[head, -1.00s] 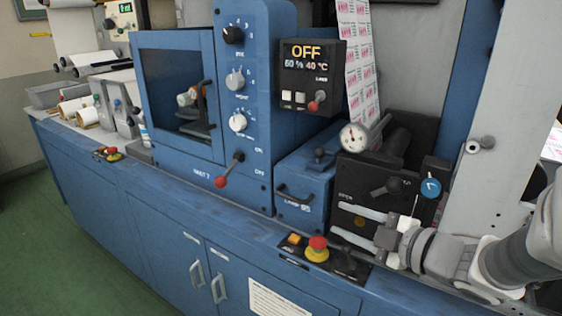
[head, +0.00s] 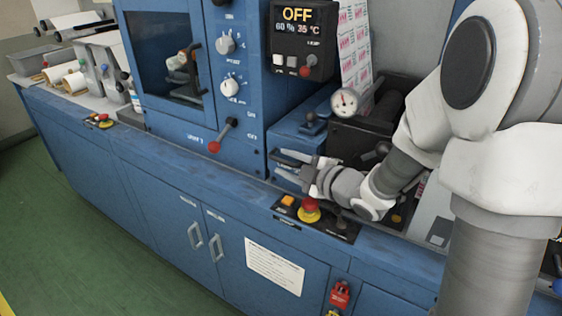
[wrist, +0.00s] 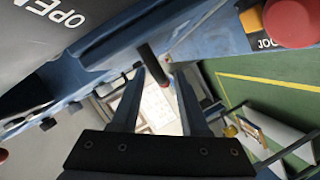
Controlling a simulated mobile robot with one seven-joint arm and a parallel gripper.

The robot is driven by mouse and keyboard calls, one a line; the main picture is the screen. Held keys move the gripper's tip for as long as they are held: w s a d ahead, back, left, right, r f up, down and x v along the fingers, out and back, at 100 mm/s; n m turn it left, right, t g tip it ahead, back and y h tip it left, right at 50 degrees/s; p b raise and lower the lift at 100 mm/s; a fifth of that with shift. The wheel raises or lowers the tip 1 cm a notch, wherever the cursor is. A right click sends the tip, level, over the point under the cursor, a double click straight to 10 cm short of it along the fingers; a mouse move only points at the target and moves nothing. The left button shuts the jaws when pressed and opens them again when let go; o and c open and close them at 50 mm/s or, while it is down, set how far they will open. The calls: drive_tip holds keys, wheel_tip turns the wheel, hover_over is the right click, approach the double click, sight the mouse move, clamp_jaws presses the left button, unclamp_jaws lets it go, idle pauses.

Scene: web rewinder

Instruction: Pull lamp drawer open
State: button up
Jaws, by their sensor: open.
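The lamp drawer (head: 290,133) is the blue box right of the tall blue control column in the head view. It looks closed. A black knob sits on its top; its front face and bar handle are largely hidden by my gripper (head: 274,161). My gripper is open, with its two light fingers pointing left in front of the drawer face. In the wrist view, a dark bar (wrist: 152,62), probably the drawer handle, shows in the gap between the fingertips (wrist: 161,82). I cannot tell whether the fingers touch it.
A red-knobbed lever (head: 214,146) is left of the drawer. A red stop button (head: 309,205) and orange button (head: 287,200) are on the ledge below my gripper. The floor in front is clear.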

drive_tip(key=shift+x, duration=1.2)
clamp_jaws()
drive_tip(key=shift+s+f, duration=0.1)
drive_tip(key=shift+f, duration=0.05)
idle(0.4)
